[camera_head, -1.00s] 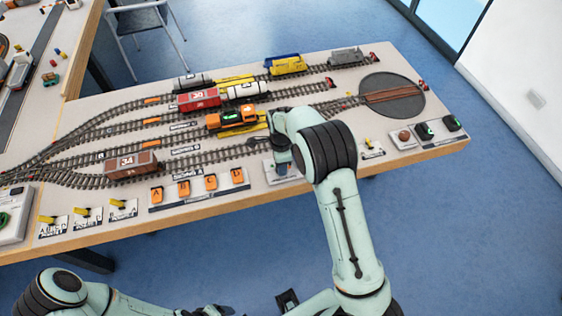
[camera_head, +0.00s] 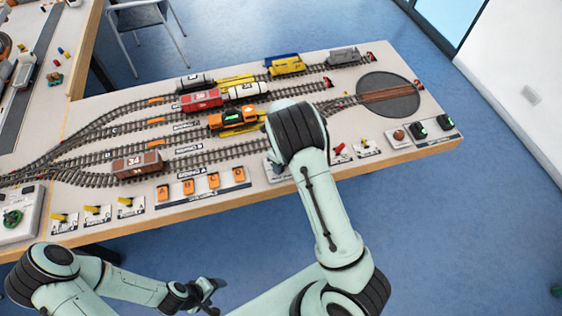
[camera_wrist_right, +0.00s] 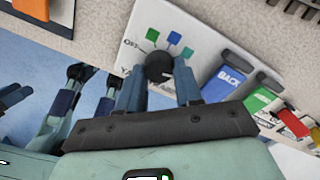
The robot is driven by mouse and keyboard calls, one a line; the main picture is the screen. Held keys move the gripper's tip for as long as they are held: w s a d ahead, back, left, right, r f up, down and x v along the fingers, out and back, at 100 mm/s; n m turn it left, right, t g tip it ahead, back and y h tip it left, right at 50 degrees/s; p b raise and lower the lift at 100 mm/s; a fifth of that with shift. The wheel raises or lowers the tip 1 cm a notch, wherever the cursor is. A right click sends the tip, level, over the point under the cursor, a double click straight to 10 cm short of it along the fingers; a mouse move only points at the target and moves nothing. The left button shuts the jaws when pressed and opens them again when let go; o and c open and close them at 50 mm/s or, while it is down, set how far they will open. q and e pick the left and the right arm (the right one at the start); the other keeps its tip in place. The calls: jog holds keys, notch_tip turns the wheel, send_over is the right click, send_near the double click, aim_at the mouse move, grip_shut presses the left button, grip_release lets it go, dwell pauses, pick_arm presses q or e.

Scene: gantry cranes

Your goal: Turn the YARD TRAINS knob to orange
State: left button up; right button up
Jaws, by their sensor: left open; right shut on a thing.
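In the right wrist view, the black YARD TRAINS knob (camera_wrist_right: 157,66) stands on a white panel (camera_wrist_right: 195,40), with OFF printed to its left and green and blue tabs around it. I cannot make out an orange tab beside it, and the knob's setting is unclear. My right gripper (camera_wrist_right: 159,82) is shut on the knob, one finger on each side. In the head view my right arm hides the knob and most of its panel (camera_head: 275,172). My left gripper (camera_head: 207,288) is open and empty, in front of the table and away from it.
Beside the knob panel are a blue BACK block (camera_wrist_right: 229,75) and a green block (camera_wrist_right: 262,99). Tracks with an orange locomotive (camera_head: 232,118) and a brown wagon (camera_head: 137,164) lie behind. Orange switches (camera_head: 201,184) line the table's front edge. A turntable (camera_head: 388,95) is at right.

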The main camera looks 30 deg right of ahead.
jog(key=shift+w+r+m, duration=0.1)
jog(key=shift+m, duration=0.3)
jog(key=o, duration=1)
jog(key=shift+o, duration=0.2)
notch_tip(320, 180, up, 13)
jog(key=shift+d+r, duration=0.15)
jog(key=shift+d, duration=0.2)
